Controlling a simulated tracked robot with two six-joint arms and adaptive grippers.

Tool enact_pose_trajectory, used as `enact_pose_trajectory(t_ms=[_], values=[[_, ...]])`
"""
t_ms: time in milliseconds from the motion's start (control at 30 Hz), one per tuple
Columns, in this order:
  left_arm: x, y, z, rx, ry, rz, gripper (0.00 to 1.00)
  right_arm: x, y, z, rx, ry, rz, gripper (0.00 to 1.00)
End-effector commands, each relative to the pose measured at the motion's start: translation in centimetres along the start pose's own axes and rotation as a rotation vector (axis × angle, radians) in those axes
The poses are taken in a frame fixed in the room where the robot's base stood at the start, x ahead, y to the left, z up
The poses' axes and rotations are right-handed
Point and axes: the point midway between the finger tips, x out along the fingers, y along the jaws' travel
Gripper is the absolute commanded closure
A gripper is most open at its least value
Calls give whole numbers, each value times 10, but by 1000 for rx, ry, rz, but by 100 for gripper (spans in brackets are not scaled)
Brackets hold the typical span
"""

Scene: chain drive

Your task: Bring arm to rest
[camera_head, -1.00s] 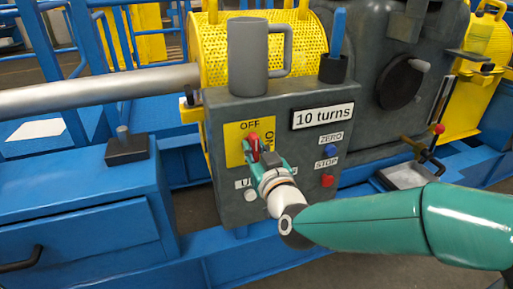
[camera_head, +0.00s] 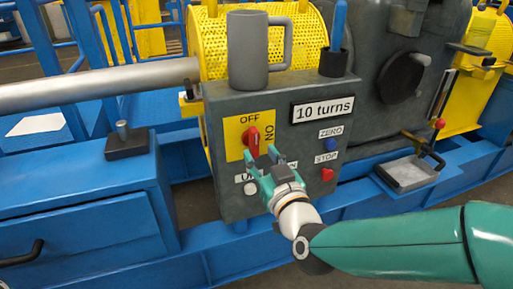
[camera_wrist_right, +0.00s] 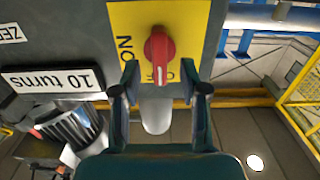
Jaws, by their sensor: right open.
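My right gripper (camera_head: 263,158) is in front of the grey control box (camera_head: 222,190), a little below the red rotary switch (camera_head: 253,139) on its yellow OFF/ON plate (camera_head: 235,135). Its fingers are apart and nothing is between them. The right wrist view shows the red switch (camera_wrist_right: 159,47) beyond the two open fingertips (camera_wrist_right: 166,85), clear of both. The switch handle stands upright, toward OFF, in the head view. My right arm comes in from the lower right. My left gripper is not in these views.
A grey mug (camera_head: 250,52) and a black holder (camera_head: 334,62) with a blue tool stand on top of the box. A blue button (camera_head: 330,145) and a red button (camera_head: 327,174) are right of the gripper. A small tray (camera_head: 409,173) lies further right.

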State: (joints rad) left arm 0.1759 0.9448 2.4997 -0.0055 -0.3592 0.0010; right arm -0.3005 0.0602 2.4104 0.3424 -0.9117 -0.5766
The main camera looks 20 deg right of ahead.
Motion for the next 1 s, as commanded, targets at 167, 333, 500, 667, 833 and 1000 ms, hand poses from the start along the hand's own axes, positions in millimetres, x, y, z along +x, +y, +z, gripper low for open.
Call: enact_pose_trajectory(t_ms=[167, 333, 500, 667, 833, 1000], values=[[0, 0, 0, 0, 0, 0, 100, -20, 0, 0, 1, -1, 0, 56], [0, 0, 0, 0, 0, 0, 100, -24, 0, 1, 1, -2, 0, 56], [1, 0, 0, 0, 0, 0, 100, -24, 0, 1, 1, -2, 0, 56], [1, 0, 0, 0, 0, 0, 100, -23, 0, 1, 1, -2, 1, 56], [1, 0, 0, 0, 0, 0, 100, -18, 12, 20, -6, -43, 28, 56], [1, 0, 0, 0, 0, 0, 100, -2, 26, 100, -39, -216, 64, 56]])
